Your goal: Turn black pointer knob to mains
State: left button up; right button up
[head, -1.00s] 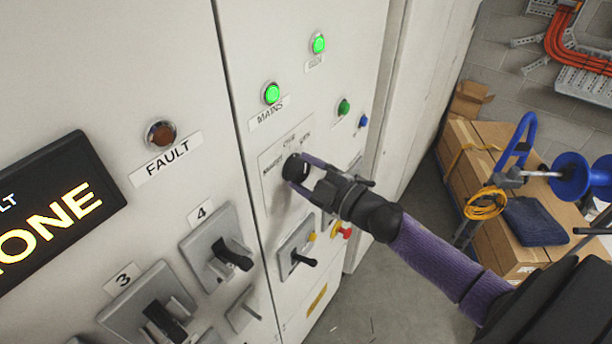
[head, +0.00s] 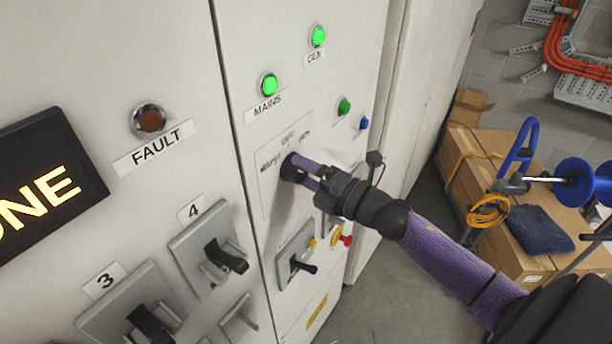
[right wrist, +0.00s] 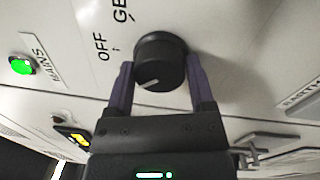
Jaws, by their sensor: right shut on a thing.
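The black pointer knob (head: 288,167) is on a pale plate on the grey cabinet door, with small OFF and GEN marks above it and a blurred mark to its left. My right gripper (head: 300,171) is shut on the knob. In the right wrist view the purple fingers lie on both sides of the knob (right wrist: 160,52). A white line on its face sits low and left of centre. OFF and GE show beyond the knob there; its mains mark is not legible. My left gripper is not in view.
Lit green lamps marked MAINS (head: 269,84) and GEN (head: 317,37) are above the knob. A lever switch (head: 296,262) and a red button (head: 346,240) are below. Cartons (head: 470,150) and a blue reel (head: 574,183) stand right of the cabinet.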

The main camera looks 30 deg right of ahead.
jog(key=shift+n, duration=0.7)
jog(key=o, duration=1.2)
jog(key=b+v, duration=0.2)
jog(key=v, duration=0.8)
jog(key=shift+b, duration=0.4)
